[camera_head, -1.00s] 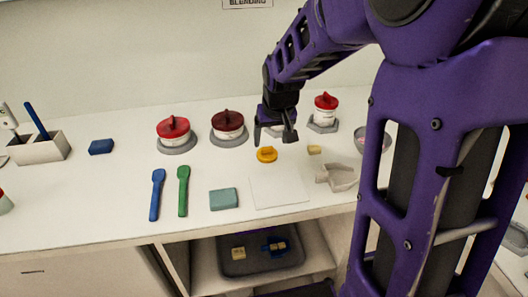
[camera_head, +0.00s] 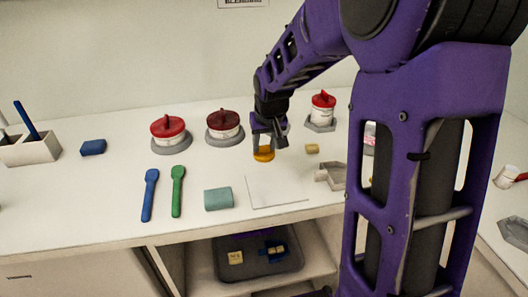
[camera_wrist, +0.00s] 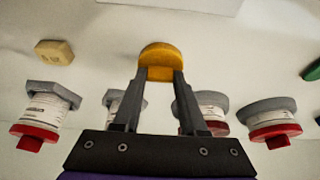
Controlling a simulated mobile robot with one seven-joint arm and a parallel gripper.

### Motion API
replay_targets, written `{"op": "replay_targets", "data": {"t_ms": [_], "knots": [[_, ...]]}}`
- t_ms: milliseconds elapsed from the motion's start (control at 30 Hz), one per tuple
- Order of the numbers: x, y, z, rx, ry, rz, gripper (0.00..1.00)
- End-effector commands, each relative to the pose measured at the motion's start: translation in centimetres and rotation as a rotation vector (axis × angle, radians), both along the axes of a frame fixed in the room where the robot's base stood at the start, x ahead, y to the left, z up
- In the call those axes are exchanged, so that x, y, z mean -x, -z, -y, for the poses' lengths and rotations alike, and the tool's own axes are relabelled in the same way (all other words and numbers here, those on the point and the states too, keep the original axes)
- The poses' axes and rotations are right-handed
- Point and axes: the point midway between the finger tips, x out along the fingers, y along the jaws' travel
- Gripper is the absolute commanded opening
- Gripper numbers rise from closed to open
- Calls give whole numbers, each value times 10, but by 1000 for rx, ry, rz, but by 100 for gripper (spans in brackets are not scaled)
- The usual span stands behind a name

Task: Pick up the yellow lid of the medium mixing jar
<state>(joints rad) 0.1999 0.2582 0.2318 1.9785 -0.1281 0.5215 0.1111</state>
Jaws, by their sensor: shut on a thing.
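The yellow lid (camera_head: 264,154) is a small round orange-yellow piece on the white counter's middle, behind the white square sheet. My gripper (camera_head: 266,146) points down over it, shut on it. In the wrist view the lid (camera_wrist: 160,55) sits between the two dark fingertips (camera_wrist: 161,74). I cannot tell whether it touches the counter or is slightly raised. A jar (camera_wrist: 112,98) on a grey base is partly hidden behind the left finger in the wrist view; my gripper mostly hides that spot in the head view.
Red-lidded jars stand behind, two at left (camera_head: 168,128) (camera_head: 224,122) and one at right (camera_head: 323,103). A small yellowish block (camera_head: 312,148) and a grey angular tray (camera_head: 331,175) lie to the right. Blue (camera_head: 149,195) and green (camera_head: 177,190) spatulas and a teal block (camera_head: 218,199) lie front left.

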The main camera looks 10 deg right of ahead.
Motion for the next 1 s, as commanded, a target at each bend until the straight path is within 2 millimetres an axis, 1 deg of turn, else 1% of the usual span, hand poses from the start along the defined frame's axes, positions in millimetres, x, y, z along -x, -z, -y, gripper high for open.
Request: {"op": "replay_targets", "data": {"t_ms": [33, 100, 133, 367, 467, 567, 800, 900, 1000], "knots": [[0, 0, 0, 0, 0, 0, 14], [0, 0, 0, 0, 0, 0, 2], [0, 0, 0, 0, 0, 0, 0], [0, 0, 0, 0, 0, 0, 0], [0, -6, 0, 0, 0, 2, 0], [-1, -22, 0, -1, 2, 4, 0], [-1, -71, 0, 0, 1, 4, 0], [-1, -86, 0, 0, 0, 3, 0], [-3, -98, 0, 1, -4, 2, 0]]}}
